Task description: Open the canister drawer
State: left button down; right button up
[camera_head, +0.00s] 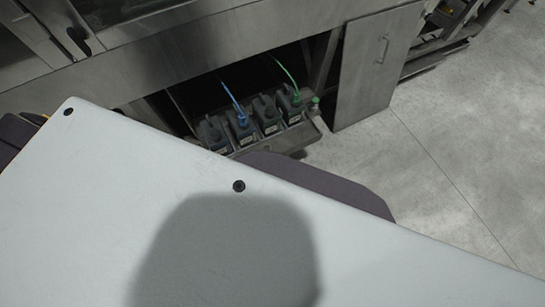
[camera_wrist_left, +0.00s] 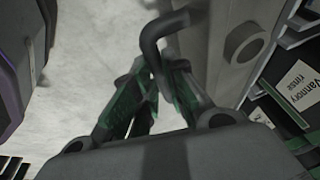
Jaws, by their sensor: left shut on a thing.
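The canister drawer (camera_head: 304,138) is a metal tray low under the machine, extending out from the dark opening. Several dark canisters (camera_head: 267,116) with pale labels stand in it in a row. In the left wrist view, a dark bent handle (camera_wrist_left: 154,42) stands off the grey drawer front (camera_wrist_left: 196,42). My left gripper (camera_wrist_left: 152,95), with green finger pads, is shut on this handle; its end between the fingers is partly hidden. A labelled canister (camera_wrist_left: 300,88) shows at the right there. My left gripper does not show in the head view, and my right gripper is in neither view.
A blue tube (camera_head: 232,98) and a green tube (camera_head: 286,71) run up from the canisters. A flat metal door panel (camera_head: 372,85) stands to the right of the drawer. The grey floor (camera_head: 450,140) at the right is clear.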

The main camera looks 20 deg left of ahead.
pick_arm(q)
jog(key=shift+d, duration=0.1)
jog(key=c, duration=1.5)
grip_release()
jog(key=shift+o, duration=0.2)
jog(key=shift+s+r, duration=0.1)
jog(key=shift+r, duration=0.05)
jog(key=v, duration=1.1)
jog(key=shift+r, duration=0.3)
jog(key=shift+s, duration=0.1)
